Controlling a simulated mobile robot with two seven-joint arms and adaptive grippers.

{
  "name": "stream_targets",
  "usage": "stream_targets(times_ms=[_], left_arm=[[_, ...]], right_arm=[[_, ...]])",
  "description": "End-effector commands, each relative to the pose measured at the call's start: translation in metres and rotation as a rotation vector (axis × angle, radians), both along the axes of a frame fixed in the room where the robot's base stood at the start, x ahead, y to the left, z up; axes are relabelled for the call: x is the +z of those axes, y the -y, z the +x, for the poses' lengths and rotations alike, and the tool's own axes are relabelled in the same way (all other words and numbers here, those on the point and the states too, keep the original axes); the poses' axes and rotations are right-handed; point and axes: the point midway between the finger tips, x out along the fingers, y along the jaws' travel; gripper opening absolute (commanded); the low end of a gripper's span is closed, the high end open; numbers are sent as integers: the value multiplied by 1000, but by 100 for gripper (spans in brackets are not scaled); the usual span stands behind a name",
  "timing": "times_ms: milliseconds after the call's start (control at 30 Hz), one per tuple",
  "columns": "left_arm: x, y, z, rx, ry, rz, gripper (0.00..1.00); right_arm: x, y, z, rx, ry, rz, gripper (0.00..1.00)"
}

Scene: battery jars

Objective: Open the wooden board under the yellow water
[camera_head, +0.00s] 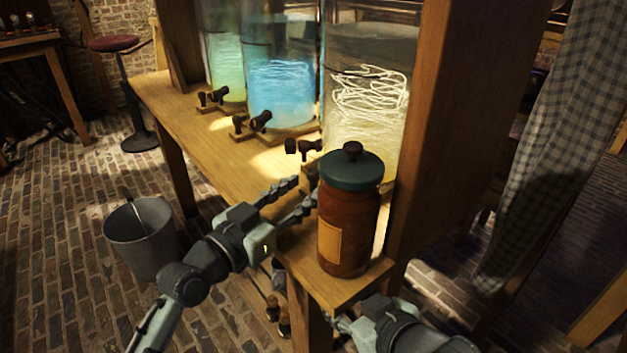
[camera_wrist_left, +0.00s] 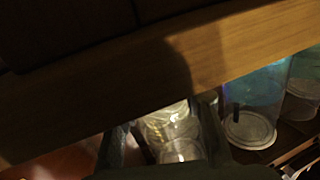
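The jar of yellow water (camera_head: 365,100) stands at the right end of the wooden stand, with a dark tap (camera_head: 303,148) at its base. The small wooden board (camera_head: 309,178) below that tap is partly hidden by the brown jar and my gripper. My left gripper (camera_head: 300,192) reaches in from the left, its two fingers apart and pointing toward this board; contact cannot be told. In the left wrist view the fingers (camera_wrist_left: 165,140) are spread, with glass jars visible beyond them. My right gripper (camera_head: 338,322) is low behind the stand's front corner, mostly hidden.
A brown jar with a green lid (camera_head: 348,225) stands on the front corner, close to my left fingers. Blue (camera_head: 282,90) and green (camera_head: 228,70) jars stand farther left. A grey bucket (camera_head: 140,238) is on the brick floor. A wooden post (camera_head: 440,130) rises at the right.

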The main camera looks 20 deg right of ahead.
Motion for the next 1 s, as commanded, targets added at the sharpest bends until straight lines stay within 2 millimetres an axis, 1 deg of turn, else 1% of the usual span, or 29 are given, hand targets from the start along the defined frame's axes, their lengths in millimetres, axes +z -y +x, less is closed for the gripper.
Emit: stream_targets(times_ms=[33,100,233,367,567,600,900,1000], left_arm=[[1,8,5,-1,-1,-2,38],[1,16,11,0,0,-1,38],[0,27,19,0,0,0,38],[0,31,22,0,1,1,38],[0,32,22,0,0,1,38],[0,32,22,0,0,1,36],[0,31,22,0,0,1,0],[0,31,22,0,0,1,0]], right_arm=[[0,0,0,0,-1,0,40],[0,0,0,0,-1,0,40],[0,0,0,0,2,0,40],[0,-1,0,1,4,1,40],[0,-1,1,1,4,1,40],[0,-1,1,1,4,1,40],[0,-1,1,2,3,2,40],[0,-1,1,2,3,2,40]])
